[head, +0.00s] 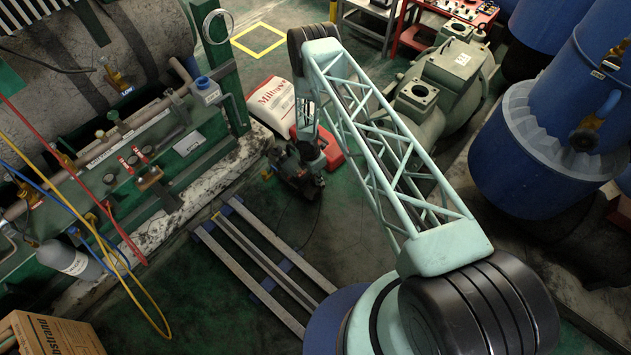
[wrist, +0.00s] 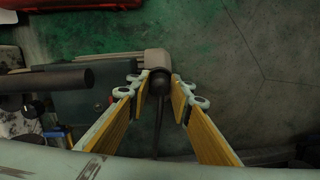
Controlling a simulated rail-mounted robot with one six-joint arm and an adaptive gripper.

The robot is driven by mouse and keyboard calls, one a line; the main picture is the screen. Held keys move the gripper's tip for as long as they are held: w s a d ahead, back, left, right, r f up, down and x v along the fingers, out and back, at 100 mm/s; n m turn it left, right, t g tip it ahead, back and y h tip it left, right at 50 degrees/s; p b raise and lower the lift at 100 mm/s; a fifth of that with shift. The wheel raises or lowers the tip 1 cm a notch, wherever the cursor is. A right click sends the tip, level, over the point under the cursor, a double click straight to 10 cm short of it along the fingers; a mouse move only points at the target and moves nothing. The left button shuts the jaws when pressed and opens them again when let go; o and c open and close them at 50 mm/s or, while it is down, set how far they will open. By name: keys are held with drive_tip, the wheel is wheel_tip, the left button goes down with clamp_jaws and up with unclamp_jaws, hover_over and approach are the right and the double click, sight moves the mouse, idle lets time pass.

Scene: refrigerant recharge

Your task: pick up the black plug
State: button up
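In the wrist view, my gripper (wrist: 160,88) has its two yellow-padded fingers apart, one on each side of a dark rounded thing that looks like the black plug (wrist: 160,83). A thin dark stem or cord runs from it toward the camera. Just beyond it is a beige-grey cylindrical part (wrist: 157,62). The gap to each finger is small, and I cannot tell whether the pads touch the plug. In the head view, my gripper (head: 298,168) is low near the floor beside the red base, at the end of my arm. The plug cannot be made out there.
Pale rails (head: 250,262) lie on the floor in front. A green panel with pipes and hoses (head: 125,165) stands left, green pump housings (head: 450,75) and blue drums (head: 535,150) right. In the wrist view, a dark pipe (wrist: 45,80) is left.

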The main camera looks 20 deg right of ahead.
drive_tip(key=c, duration=0.5)
drive_tip(key=shift+o, duration=0.2)
drive_tip(key=shift+r, duration=0.15)
drive_tip(key=shift+r+p, duration=0.75)
drive_tip(key=shift+r, duration=1.1)
drive_tip(key=shift+s+d+f, duration=0.1)
drive_tip(key=shift+s+f, duration=0.1)
drive_tip(key=shift+s, duration=0.05)
drive_tip(key=s+d+r+p, duration=0.1)
drive_tip(key=s+d+p, duration=0.2)
drive_tip(key=s+p, duration=0.7)
drive_tip(key=shift+s+r, duration=0.2)
drive_tip(key=shift+s, duration=2.4)
drive_tip(key=shift+a+r, duration=0.1)
